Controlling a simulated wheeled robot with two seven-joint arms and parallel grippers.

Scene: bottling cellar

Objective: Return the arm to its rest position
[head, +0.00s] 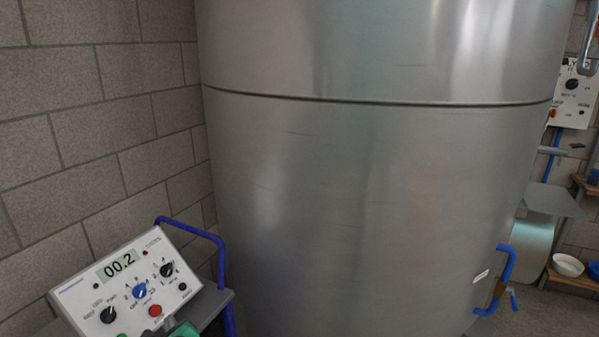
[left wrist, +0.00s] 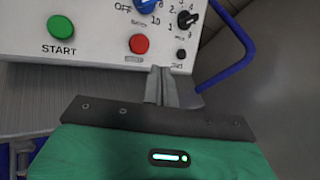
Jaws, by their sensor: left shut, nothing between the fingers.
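My left gripper (left wrist: 160,78) is shut with nothing between its fingers. In the left wrist view its fingertips are at the lower edge of the white control box (left wrist: 95,45), below the red button (left wrist: 139,44); whether they touch it I cannot tell. The box's display (head: 120,264) reads 00.2. A green START button (left wrist: 61,27) shows in the left wrist view. My right gripper is not in view.
A large steel tank (head: 370,200) fills the middle of the head view, close to the box. A blue tube handle (head: 200,229) rises behind the box. A block wall (head: 90,130) stands at left. A white bowl (head: 567,265) sits on a shelf at far right.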

